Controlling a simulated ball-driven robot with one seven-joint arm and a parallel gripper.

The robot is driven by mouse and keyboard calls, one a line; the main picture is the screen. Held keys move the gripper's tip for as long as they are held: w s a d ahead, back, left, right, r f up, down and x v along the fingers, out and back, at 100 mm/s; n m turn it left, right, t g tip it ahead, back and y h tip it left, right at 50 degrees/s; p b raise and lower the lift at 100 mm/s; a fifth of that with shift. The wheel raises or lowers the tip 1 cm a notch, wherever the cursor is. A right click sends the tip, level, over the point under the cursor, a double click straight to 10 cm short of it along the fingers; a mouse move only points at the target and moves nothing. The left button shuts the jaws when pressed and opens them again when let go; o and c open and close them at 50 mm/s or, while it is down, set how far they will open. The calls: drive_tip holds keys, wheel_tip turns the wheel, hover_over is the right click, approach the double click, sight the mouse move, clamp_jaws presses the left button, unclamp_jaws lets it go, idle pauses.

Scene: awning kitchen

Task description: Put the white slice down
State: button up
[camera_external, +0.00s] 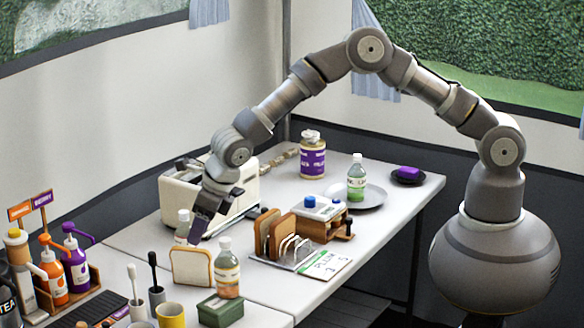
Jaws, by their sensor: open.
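The white slice (191,267), pale with a brown crust, stands upright at the near middle of the white table. Its lower edge appears to meet the tabletop. My gripper (197,236) points down just above and behind the slice's top edge, open. I cannot tell whether a fingertip still touches the slice. A wire toast rack (298,262) stands to the right, with two browner slices (266,229) upright at its left end.
A clear bottle with an orange label (228,272) stands close to the slice's right. Another bottle (183,226) is behind it. A cream toaster (185,198) sits behind my gripper. A green box (221,309) and yellow mug (171,316) are in front. The table's right part is clearer.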

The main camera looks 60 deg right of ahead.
drive_tip(key=w+d+r+m+t, duration=0.2)
drive_tip(key=d+r+m, duration=0.4)
drive_tip(key=r, duration=0.6)
drive_tip(key=w+d+r+m+t+p, duration=0.1)
drive_tip(key=d+r+m, duration=0.55)
drive_tip(key=r, duration=0.55)
drive_tip(key=w+d+r+m+t, duration=0.2)
drive_tip(key=d+r+m, duration=0.4)
drive_tip(key=r, duration=0.6)
drive_tip(key=s+d+r+m+t, duration=0.2)
drive_tip(key=s+d+r+m, duration=0.3)
drive_tip(key=r, duration=0.5)
drive_tip(key=s+d+r+m+t+h, duration=0.1)
drive_tip(key=s+d+r+m+t, duration=0.1)
drive_tip(key=s+d+r+m, duration=0.4)
drive_tip(key=s+d+r+m+t, duration=0.2)
drive_tip(key=s+d+r+m, duration=0.4)
drive_tip(key=r, duration=0.8)
drive_tip(key=d+m, duration=0.3)
drive_tip(key=m, duration=0.2)
drive_tip(key=shift+s+d+h, duration=0.25)
drive_tip(key=shift+h, duration=0.15)
